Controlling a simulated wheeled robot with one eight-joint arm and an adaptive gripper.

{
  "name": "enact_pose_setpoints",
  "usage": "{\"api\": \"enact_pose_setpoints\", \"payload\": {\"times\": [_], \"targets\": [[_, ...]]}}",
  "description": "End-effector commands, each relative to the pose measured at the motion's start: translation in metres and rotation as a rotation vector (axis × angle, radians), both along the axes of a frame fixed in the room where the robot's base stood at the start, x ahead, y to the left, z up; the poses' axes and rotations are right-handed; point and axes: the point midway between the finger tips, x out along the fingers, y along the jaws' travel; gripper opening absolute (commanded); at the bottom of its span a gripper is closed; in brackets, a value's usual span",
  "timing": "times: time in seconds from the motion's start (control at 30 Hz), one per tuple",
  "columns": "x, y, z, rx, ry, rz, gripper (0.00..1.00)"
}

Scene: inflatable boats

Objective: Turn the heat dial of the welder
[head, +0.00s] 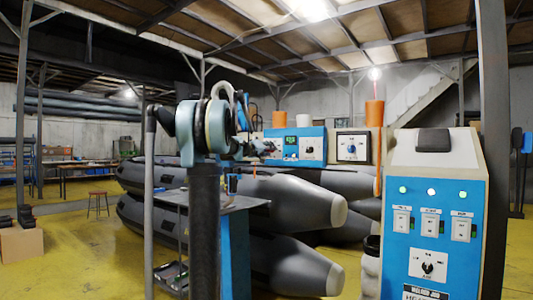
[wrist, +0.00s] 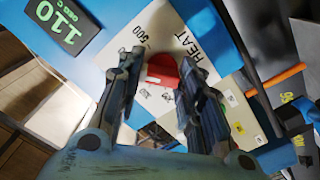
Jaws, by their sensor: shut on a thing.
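The heat dial is a red knob (wrist: 162,70) on a white plate (wrist: 170,30) marked "HEAT" and "500", seen in the wrist view. The plate sits on the welder's blue front panel (wrist: 105,12), beside a green display (wrist: 57,24) reading 110. My gripper (wrist: 160,66) is closed around the red knob, one finger on each side. In the head view, the welder's blue panel (head: 291,134) stands at the centre, and my gripper (head: 262,148) reaches its left part. My gripper hides the heat dial there.
A blue and cream control cabinet (head: 398,245) with lights, switches and a dial stands close at right. A dark table (head: 240,204) is below my arm. Yellow floor (head: 75,255) is open at left.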

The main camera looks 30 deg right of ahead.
Motion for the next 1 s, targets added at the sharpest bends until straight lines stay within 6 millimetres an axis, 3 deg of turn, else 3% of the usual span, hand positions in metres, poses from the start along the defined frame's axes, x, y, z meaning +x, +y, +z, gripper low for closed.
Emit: {"api": "enact_pose_setpoints", "payload": {"times": [0.6,1.0], "targets": [[0.0013,0.0008,-0.0028,0.219,-0.523,0.003,0.1],[0.0018,0.0007,-0.0029,0.305,-0.732,0.003,0.1]]}}
